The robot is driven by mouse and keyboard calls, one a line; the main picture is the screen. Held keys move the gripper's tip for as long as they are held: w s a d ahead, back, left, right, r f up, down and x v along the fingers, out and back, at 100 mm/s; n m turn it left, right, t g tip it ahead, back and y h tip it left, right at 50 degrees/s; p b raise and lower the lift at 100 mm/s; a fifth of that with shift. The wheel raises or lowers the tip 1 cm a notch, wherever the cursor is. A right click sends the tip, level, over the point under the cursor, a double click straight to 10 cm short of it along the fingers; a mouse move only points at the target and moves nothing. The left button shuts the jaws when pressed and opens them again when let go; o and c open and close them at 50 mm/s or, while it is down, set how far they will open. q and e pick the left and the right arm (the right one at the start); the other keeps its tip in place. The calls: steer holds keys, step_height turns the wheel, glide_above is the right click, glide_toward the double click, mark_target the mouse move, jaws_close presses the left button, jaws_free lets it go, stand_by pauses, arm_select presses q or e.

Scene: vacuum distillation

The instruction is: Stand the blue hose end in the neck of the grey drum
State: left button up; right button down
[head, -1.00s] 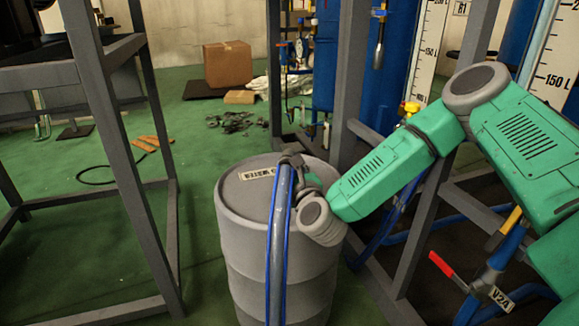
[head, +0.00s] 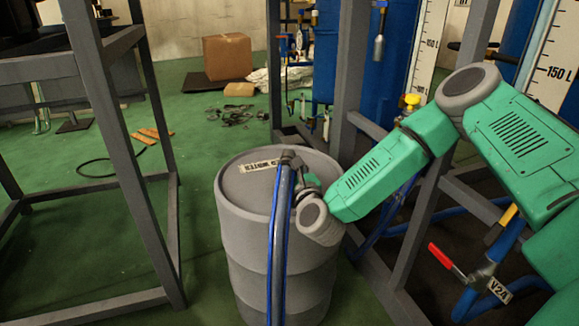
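The grey drum (head: 272,225) stands upright on the floor with a pale label (head: 259,166) on its lid. The blue hose (head: 279,235) runs up in front of the drum, and its end (head: 288,156) is above the lid. My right gripper (head: 294,163), on the green arm from the right, is at this hose end and appears shut on it. Its fingers are small and partly hidden by the hose. The drum's neck is not clearly visible; the hose and gripper cover part of the lid. My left gripper is not in view.
A grey metal frame (head: 120,160) stands at left. Another grey frame post (head: 350,80) rises behind the drum, with blue tanks (head: 393,60) beyond. A red-handled valve (head: 447,262) is at lower right. Green floor is open left of the drum; a cardboard box (head: 227,57) is behind.

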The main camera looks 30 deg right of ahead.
steer(key=c, duration=1.1)
jaws_free()
steer(key=shift+f, duration=0.1)
steer(key=shift+c, duration=0.2)
steer(key=shift+s+f, duration=0.1)
steer(key=shift+f, duration=0.05)
steer(key=v, duration=1.1)
steer(key=shift+s, duration=0.4)
steer(key=shift+a, duration=0.15)
